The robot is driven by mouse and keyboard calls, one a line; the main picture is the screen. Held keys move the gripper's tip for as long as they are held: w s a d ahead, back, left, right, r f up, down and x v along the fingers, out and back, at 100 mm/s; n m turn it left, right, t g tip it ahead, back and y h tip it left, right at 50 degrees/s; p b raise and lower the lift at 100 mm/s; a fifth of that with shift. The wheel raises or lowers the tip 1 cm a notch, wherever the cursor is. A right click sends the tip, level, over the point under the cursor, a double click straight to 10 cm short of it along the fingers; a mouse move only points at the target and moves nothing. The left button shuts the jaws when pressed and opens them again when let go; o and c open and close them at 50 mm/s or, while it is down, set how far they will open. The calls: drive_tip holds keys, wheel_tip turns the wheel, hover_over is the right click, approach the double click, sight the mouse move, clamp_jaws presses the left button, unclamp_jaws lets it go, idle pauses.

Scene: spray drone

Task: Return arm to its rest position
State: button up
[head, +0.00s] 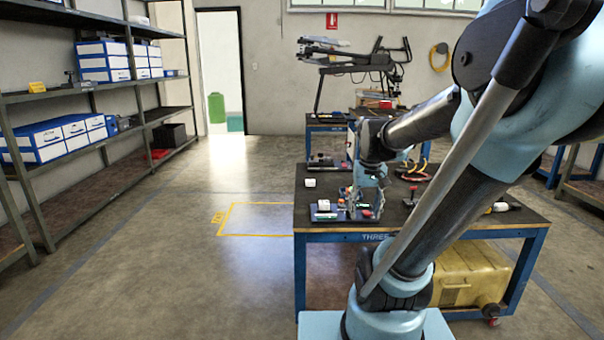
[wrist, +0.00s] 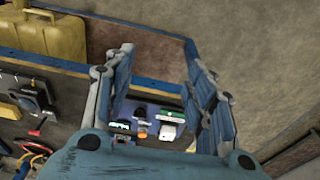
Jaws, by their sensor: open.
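My gripper (head: 366,200) hangs from my blue and dark arm, fingers down, above the left part of the blue-legged workbench (head: 480,218). In the wrist view its two fingers (wrist: 160,68) are spread apart, with nothing held between them. Below and between them lies a dark blue tray (wrist: 152,100) with small white, green and orange-topped items on it. In the head view this tray (head: 328,216) sits near the bench's front left edge, partly hidden by my gripper. I cannot tell whether the fingers touch it.
A small white block (head: 310,183) and a dark joystick-like part (head: 411,196) stand on the bench. A yellow container (head: 480,277) is underneath. A drone (head: 350,57) rests on a stand behind. Shelves with boxes (head: 103,60) line the left wall; the floor between (head: 215,260) is clear.

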drive_tip(key=s+f, duration=0.7)
drive_tip(key=s, duration=0.3)
drive_tip(key=shift+s+t, duration=0.25)
drive_tip(key=shift+t, duration=0.15)
